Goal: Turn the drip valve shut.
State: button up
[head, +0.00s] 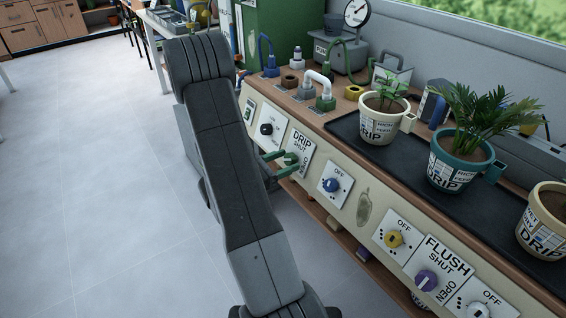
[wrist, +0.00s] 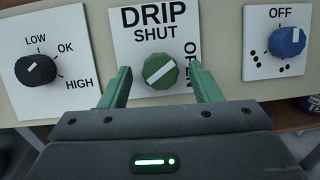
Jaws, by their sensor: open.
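The drip valve is a green round knob (wrist: 160,71) on a white plate (wrist: 127,37) marked DRIP, SHUT at the top and OPEN at the right. Its white pointer line slants from lower left to upper right, between SHUT and OPEN. My gripper (wrist: 160,70) is open, with one green finger on each side of the knob and a gap to it on both sides. I cannot tell how far the fingertips reach along its depth. In the head view my gripper (head: 281,161) is at the drip plate (head: 301,146), partly hidden by my arm.
A black knob (wrist: 35,69) marked LOW, OK, HIGH is to the left. A blue knob (wrist: 287,41) marked OFF is to the right. Farther right are a yellow knob (head: 394,239) and a purple FLUSH knob (head: 427,281). Potted plants stand on a black tray (head: 345,128) above.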

jog(key=c, duration=1)
jog(key=shift+n+p, duration=0.45)
jog(key=shift+n, duration=0.05)
jog(key=n+p, duration=0.1)
jog(key=n+t+p, duration=0.1)
jog(key=shift+s+d+r+n+y, duration=0.1)
jog(key=shift+r+n+y, duration=0.05)
jog(key=shift+n+y, duration=0.15)
jog(key=n+t+y+p, duration=0.1)
jog(key=n+p, duration=0.2)
jog(key=n, duration=0.1)
jog(key=shift+s+d+n, duration=0.1)
jog(key=shift+n, duration=0.2)
jog(key=n+y+p, duration=0.1)
jog(key=n+p, duration=0.1)
jog(key=n, duration=0.1)
jog(key=n+t+y+p, duration=0.1)
jog(key=n, duration=0.2)
jog(key=shift+s+y+p, duration=0.1)
jog(key=shift+y+p, duration=0.3)
jog(key=o, duration=1)
